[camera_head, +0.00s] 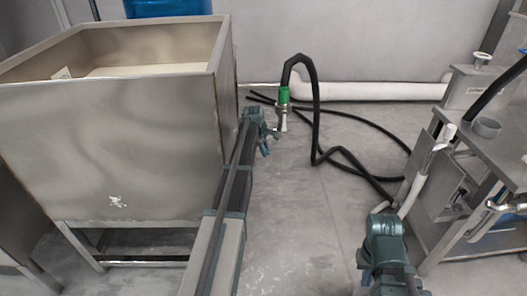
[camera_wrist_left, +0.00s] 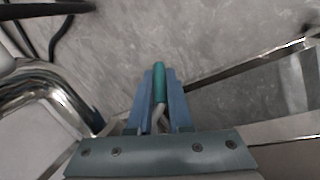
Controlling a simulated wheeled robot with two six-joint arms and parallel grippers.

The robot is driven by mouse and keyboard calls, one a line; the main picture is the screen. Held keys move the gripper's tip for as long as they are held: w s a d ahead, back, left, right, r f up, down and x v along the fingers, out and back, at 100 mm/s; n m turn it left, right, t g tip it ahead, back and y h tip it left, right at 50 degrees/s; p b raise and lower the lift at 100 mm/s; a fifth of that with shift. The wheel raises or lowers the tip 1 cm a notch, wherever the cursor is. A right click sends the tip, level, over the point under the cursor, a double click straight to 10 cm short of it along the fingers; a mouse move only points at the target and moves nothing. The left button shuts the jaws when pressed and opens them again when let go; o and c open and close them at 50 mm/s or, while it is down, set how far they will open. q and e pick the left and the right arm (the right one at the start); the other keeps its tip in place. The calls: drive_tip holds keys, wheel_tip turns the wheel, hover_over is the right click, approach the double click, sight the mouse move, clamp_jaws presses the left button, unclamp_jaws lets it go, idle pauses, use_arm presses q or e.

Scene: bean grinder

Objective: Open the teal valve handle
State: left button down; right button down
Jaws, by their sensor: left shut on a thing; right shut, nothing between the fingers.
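The teal valve handle (camera_wrist_left: 158,84) is a short rod on a pale metal stem. In the left wrist view it lies between the two blue fingers of my left gripper (camera_wrist_left: 160,95), which is shut on it. The handle's tip sticks out slightly past the fingers. In the head view my left gripper (camera_head: 265,132) is beside the right side of the big steel bin, and the handle is hard to make out there. My right gripper (camera_head: 378,210) is shut and empty, low at the right, away from the handle.
The big steel bin (camera_head: 110,150) fills the left. A green hose fitting (camera_head: 283,95) with a black hose (camera_head: 315,110) stands just beyond my left gripper. A steel machine cart (camera_head: 490,150) is at the right.

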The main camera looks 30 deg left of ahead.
use_arm(q)
drive_tip(key=c, duration=0.8)
unclamp_jaws()
drive_tip(key=shift+c, duration=0.2)
drive_tip(key=shift+r, duration=0.15)
use_arm(e)
drive_tip(key=shift+r, duration=0.1)
use_arm(q)
drive_tip(key=p+v, duration=1.3)
drive_tip(key=shift+r, duration=0.25)
use_arm(e)
wheel_tip(320, 180, up, 13)
drive_tip(key=d, duration=0.1)
drive_tip(key=shift+w, duration=0.35)
use_arm(q)
drive_tip(key=shift+s, duration=0.15)
use_arm(e)
drive_tip(key=c, duration=1.6)
unclamp_jaws()
